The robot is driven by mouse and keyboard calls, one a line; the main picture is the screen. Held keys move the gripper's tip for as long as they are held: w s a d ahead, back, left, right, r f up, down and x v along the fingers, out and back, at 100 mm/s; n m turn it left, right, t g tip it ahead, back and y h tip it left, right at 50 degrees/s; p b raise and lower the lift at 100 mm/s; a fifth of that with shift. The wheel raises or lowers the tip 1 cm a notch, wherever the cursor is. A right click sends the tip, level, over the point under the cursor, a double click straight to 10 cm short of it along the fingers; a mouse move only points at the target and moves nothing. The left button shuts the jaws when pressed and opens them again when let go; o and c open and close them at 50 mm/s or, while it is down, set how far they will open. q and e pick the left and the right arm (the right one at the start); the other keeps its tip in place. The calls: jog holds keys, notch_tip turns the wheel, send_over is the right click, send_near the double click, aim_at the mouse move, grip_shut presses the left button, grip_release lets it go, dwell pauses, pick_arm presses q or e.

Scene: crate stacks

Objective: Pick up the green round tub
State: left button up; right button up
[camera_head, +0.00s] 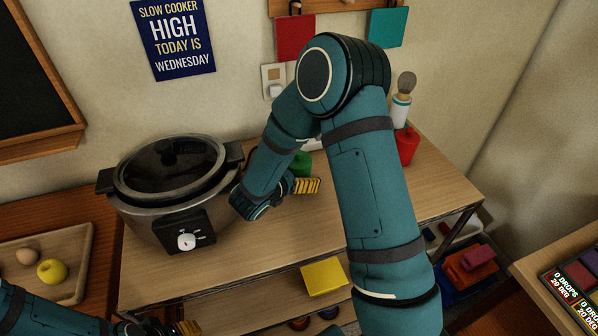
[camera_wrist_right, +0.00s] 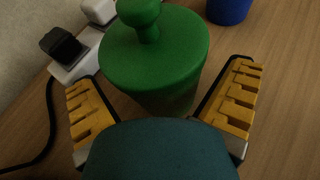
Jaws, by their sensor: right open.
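The green round tub (camera_head: 302,163) stands on the wooden table behind my right gripper (camera_head: 305,185) in the head view, partly hidden by it and the arm. In the right wrist view the tub (camera_wrist_right: 155,60) shows its round lid with a knob on top. My right gripper's yellow-padded fingers (camera_wrist_right: 158,90) are open, one on each side of the tub's near part. I cannot tell whether they touch it. My left gripper (camera_head: 185,328) shows only partly at the bottom edge of the head view; its jaws are not clear.
A slow cooker (camera_head: 170,190) stands close left of my right gripper. A white power strip with a black plug (camera_wrist_right: 65,50) lies beside the tub, and a blue object (camera_wrist_right: 228,10) stands beyond it. A red container (camera_head: 406,146) is at the back right. The table front is clear.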

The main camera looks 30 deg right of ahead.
jog(key=shift+w+d+f, duration=0.15)
jog(key=shift+d, duration=0.1)
jog(key=shift+a, duration=0.1)
jog(key=c, duration=1.2)
jog(key=shift+a+r, duration=0.1)
jog(key=shift+r, duration=0.25)
